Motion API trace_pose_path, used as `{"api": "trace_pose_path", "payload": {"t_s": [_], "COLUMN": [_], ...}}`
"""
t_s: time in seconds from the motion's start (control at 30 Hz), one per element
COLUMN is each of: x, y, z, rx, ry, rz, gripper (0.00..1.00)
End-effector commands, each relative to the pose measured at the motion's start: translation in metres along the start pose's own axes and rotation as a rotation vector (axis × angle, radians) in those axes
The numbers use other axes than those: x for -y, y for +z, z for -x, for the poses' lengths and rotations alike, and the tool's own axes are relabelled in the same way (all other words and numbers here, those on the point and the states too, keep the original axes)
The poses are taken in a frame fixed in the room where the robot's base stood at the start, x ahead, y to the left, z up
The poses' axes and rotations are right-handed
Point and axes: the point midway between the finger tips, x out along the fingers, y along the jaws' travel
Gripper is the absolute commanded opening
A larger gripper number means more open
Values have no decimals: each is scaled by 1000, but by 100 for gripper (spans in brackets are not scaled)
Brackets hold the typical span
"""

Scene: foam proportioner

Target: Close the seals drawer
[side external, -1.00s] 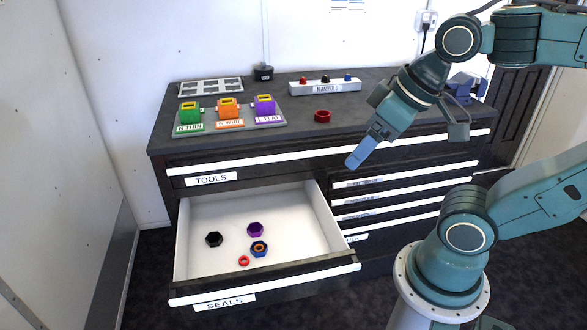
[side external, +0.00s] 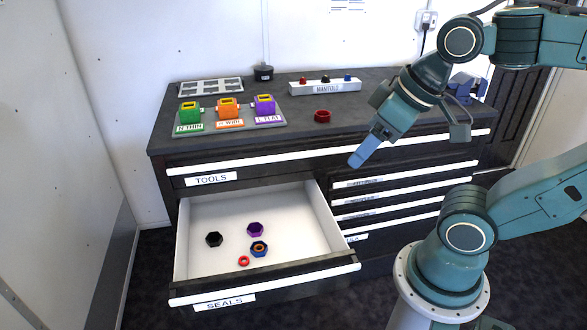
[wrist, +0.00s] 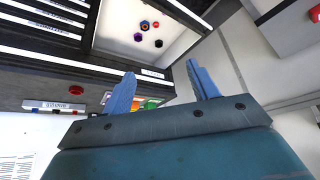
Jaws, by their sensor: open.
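The seals drawer (side external: 265,284) is pulled out from the dark cabinet, with its white inside showing and its SEALS label at the front. The open drawer (wrist: 187,45) also shows in the wrist view. My gripper (side external: 356,161) is above and right of the drawer, in front of the cabinet's upper edge, touching nothing that I can see. In the wrist view its blue fingers (wrist: 162,82) are apart and empty.
The tools drawer (side external: 300,158) above is shut, as are several narrow drawers (side external: 385,200) at the right. The cabinet top holds a tray of coloured blocks (side external: 228,125), a manifold block (side external: 324,87) and a red ring-shaped part (side external: 322,116). The floor left of the drawer is clear.

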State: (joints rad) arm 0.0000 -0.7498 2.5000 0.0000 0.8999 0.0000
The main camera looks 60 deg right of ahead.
Motion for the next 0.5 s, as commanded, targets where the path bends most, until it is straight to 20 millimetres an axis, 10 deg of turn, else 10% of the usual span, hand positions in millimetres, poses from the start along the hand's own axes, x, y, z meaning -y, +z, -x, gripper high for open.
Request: {"api": "trace_pose_path", "payload": {"t_s": [0.3,0.5], "x": [3,12], "y": [-16,-43], "z": [-9,-28], "rx": [9,20], "ry": [-3,-5], "rz": [10,31], "gripper": [0,0]}}
